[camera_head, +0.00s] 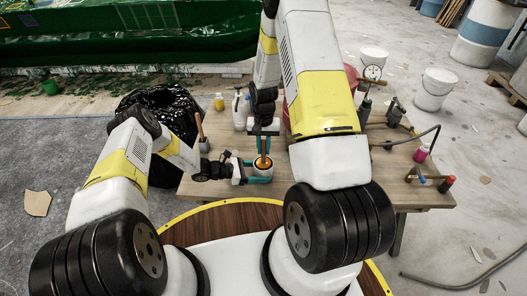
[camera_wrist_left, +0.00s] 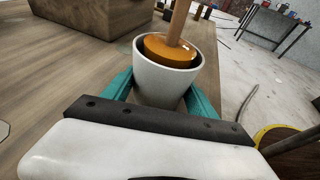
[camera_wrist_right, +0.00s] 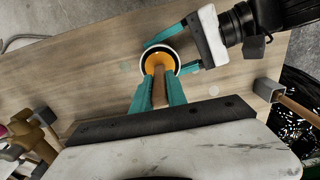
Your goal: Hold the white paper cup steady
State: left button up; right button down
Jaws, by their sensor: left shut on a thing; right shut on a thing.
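The white paper cup (camera_wrist_left: 160,88) stands upright at the table's front edge with amber liquid (camera_wrist_left: 170,50) inside; it also shows in the right wrist view (camera_wrist_right: 143,62). My left gripper (camera_wrist_left: 160,95) is shut around the cup's sides, one teal finger on each side. A wooden stick (camera_wrist_left: 180,22) stands in the cup with its lower end in the amber. My right gripper (camera_wrist_right: 158,92) is shut on the stick from above, its fingers over the cup's rim. In the head view the cup (camera_head: 262,173) is partly hidden by the fingers.
The wooden table (camera_head: 400,185) carries a small pot with a wooden handle (camera_head: 202,132), a white bottle (camera_head: 239,110), an orange bottle (camera_head: 219,102), and tools with a hose at right. A black bag (camera_head: 160,105) is at left. White buckets (camera_head: 434,90) stand beyond.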

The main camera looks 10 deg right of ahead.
aim_at(263, 140)
jog(key=shift+r, duration=2.05)
pick_arm(q)
jog(key=o, duration=0.7)
jog(key=shift+o, duration=0.2)
jog(key=shift+r, duration=0.1)
jog(key=shift+r, duration=0.65)
jog(key=o, duration=0.5)
